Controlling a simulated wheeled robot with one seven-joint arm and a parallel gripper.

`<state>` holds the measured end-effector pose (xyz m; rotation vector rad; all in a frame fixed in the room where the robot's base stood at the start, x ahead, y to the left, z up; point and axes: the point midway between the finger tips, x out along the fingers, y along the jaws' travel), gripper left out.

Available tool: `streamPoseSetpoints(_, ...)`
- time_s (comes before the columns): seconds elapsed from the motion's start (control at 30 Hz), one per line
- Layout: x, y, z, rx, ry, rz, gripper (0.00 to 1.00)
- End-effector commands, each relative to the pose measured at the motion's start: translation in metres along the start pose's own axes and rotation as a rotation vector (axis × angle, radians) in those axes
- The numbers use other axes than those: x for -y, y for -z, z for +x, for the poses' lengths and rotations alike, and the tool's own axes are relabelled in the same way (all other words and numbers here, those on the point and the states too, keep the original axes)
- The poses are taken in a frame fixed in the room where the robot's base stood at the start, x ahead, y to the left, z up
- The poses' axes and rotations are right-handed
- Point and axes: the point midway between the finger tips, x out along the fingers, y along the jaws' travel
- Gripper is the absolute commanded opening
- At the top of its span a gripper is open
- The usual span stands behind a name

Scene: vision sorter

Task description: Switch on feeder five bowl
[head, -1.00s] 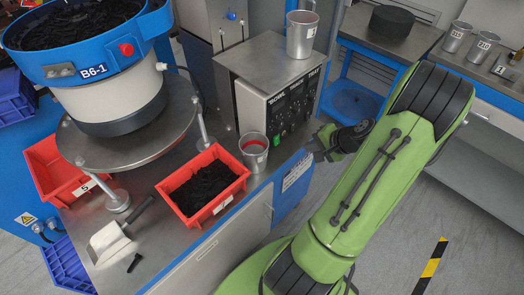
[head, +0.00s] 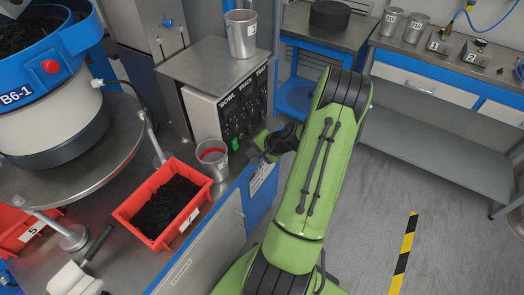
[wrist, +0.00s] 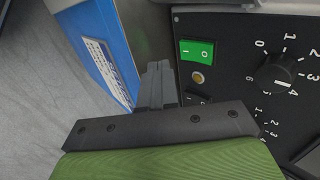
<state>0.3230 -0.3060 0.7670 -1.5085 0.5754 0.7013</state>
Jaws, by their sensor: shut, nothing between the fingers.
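The grey control box (head: 222,98) has a black panel with columns lettered BOWL, TRACK and TRAY. A green rocker switch (wrist: 197,52) is on the panel in the wrist view; it also shows in the head view (head: 237,145). Below it are a small brass-coloured round part (wrist: 197,77) and a black switch (wrist: 198,97), partly hidden by my gripper. A black dial (wrist: 274,73) with numbers is to the right. My gripper (wrist: 158,72) is shut and empty, close to the panel's edge beside the switches; I cannot tell whether it touches.
A metal cup (head: 211,158) with red inside stands before the panel. Another cup (head: 241,33) is on the box. A red bin (head: 126,214) of black parts sits on the bench. The blue-and-white bowl feeder (head: 50,120) is labelled B6-1. Floor on the right is clear.

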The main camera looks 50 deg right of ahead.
Motion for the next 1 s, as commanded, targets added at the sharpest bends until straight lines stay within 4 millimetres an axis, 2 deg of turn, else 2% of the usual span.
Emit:
streamPoseSetpoints(0.1,0.014,-0.001,0.017,0.001,0.002,-0.004,0.0)
streamPoseSetpoints(0.23,0.023,0.0,0.027,0.0,0.0,-0.002,0.0)
streamPoseSetpoints(0.57,0.026,0.0,0.028,0.0,0.001,-0.001,0.0)
streamPoseSetpoints(0.7,0.024,0.0,0.035,0.001,0.045,0.002,0.0)
streamPoseSetpoints(1.0,0.029,0.0,0.03,0.001,0.046,-0.002,0.0)
